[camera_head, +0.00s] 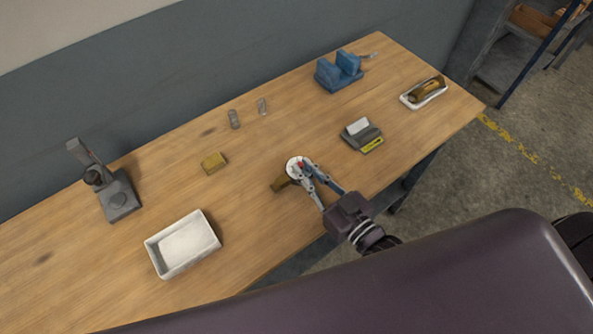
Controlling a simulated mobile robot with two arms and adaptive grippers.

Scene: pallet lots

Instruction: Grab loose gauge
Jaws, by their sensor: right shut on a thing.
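The loose gauge (293,162) has a round white dial with a red mark, and a brass-coloured stem points down to the left. It is at the front middle of the wooden table. My right gripper (305,173) reaches in from the lower right and is shut on the gauge. Its fingers cover part of the dial. I cannot tell whether the gauge still touches the table. My left gripper is out of view.

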